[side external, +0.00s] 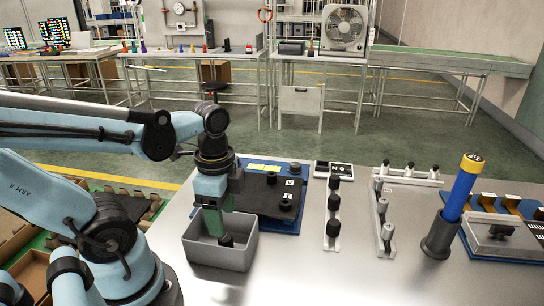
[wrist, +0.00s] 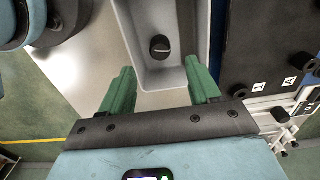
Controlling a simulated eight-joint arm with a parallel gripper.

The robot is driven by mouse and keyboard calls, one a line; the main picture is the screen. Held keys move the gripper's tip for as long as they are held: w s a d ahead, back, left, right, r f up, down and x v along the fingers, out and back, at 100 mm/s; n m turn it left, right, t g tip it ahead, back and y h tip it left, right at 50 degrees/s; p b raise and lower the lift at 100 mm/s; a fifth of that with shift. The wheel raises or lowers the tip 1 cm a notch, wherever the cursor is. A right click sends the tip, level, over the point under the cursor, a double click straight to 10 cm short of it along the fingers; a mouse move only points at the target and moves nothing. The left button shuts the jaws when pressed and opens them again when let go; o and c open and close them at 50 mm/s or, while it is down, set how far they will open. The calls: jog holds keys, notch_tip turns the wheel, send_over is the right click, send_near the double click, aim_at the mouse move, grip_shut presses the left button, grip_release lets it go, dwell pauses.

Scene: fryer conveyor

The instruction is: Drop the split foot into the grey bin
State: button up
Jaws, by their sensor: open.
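The grey bin (side external: 205,254) stands on the table near my arm's base; its wall also shows in the wrist view (wrist: 130,30). A small round black foot (wrist: 160,47) with a pale line across its top is inside the bin's outline. In the side view the dark foot (side external: 226,241) shows below my fingers, within the bin. I cannot tell whether it rests on the bin floor. My gripper (side external: 212,220) is over the bin with its fingers pointing down. In the wrist view its two green fingers (wrist: 159,86) are wide apart, with nothing between the tips.
A blue board with a black plate (side external: 262,196) bearing dark feet lies behind the bin. To its right stand a rack of black knobs (side external: 334,202), a grey rack (side external: 382,210), a blue cylinder (side external: 459,192) in a dark holder and a grey fixture (side external: 500,240). The front table is clear.

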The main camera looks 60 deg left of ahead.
notch_tip(320, 180, up, 9)
dwell(0.5)
jog(key=w+d+f+n+t, duration=0.2)
jog(key=w+f+n+t, duration=0.2)
jog(key=w+n+t, duration=0.3)
jog(key=w+n, duration=0.2)
jog(key=shift+w+d+f, duration=0.3)
jog(key=shift+d, duration=0.1)
